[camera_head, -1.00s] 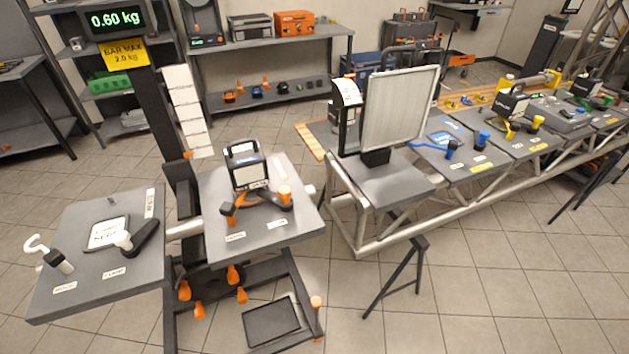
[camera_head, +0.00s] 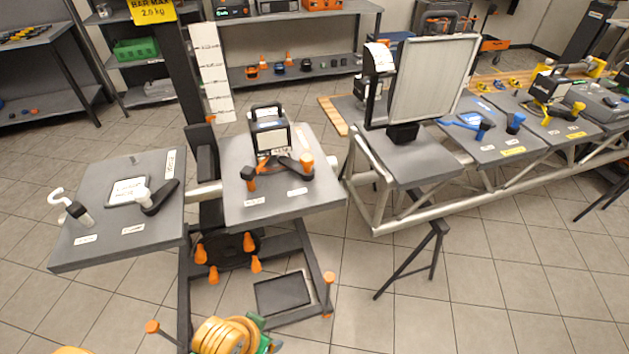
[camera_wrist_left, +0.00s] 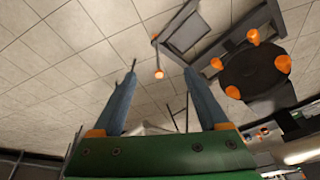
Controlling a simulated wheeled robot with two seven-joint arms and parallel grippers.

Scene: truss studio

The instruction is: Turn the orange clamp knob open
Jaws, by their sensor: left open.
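The orange clamp knob (camera_head: 306,160) stands at the right end of a dark clamp arm (camera_head: 288,165) on a grey plate (camera_head: 285,203). An orange and black hook piece (camera_head: 249,178) is at its left, and a black-framed box with a handle (camera_head: 269,130) stands just behind. My left gripper (camera_wrist_left: 160,68) shows in the left wrist view with its two blue-grey fingers apart and nothing between them. In the head view only part of my left arm shows at the bottom edge, below the plate and apart from the knob. My right gripper is not in view.
A second grey plate (camera_head: 90,240) with a white hook (camera_head: 70,205) and a dark clamp (camera_head: 160,197) is at left. A dark post (camera_head: 180,80) rises between. Orange knobs (camera_head: 249,242) and a black tray (camera_head: 283,292) sit below. A truss with more plates (camera_head: 490,150) runs right.

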